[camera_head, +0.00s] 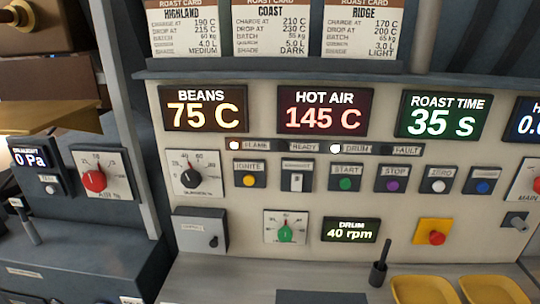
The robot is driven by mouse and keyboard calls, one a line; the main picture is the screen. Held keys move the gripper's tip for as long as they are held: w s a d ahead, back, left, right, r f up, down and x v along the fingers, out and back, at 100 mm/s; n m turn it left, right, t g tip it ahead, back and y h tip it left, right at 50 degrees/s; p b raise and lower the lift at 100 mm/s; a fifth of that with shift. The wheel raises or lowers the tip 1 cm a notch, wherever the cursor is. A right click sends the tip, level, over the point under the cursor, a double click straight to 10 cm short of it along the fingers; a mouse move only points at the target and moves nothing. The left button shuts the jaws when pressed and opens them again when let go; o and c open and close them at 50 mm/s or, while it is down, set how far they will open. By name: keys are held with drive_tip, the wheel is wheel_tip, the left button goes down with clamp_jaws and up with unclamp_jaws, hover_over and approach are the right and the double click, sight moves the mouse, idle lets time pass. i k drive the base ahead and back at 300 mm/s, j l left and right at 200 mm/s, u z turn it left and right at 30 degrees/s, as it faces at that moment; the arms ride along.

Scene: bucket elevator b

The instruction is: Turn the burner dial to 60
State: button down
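The black dial (188,177) sits on a white square plate at the left of the control panel. Its scale shows numbers around the top, with 40 and 60 legible. The small lettering under it is too blurred to read surely, so I cannot confirm that it says burner. The dial's pale pointer mark is near the top of the knob; its exact setting is too small to read. My gripper is not in view, and nothing covers the dial.
Above are displays for beans (204,108), hot air (325,109) and roast time (444,115). A red dial (94,181) is at left, a green dial (285,233) below. A row of buttons runs right. A lidded grey box (200,231) is under the black dial. Yellow trays (422,290) stand at lower right.

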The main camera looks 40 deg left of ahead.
sight(191, 178)
drive_tip(key=u, duration=2.1)
drive_tip(key=i+l+z, duration=0.1)
drive_tip(key=l+z, duration=0.15)
drive_tip(key=l, duration=0.2)
drive_tip(key=i+l+u, duration=0.2)
drive_tip(key=k+j+z, duration=0.25)
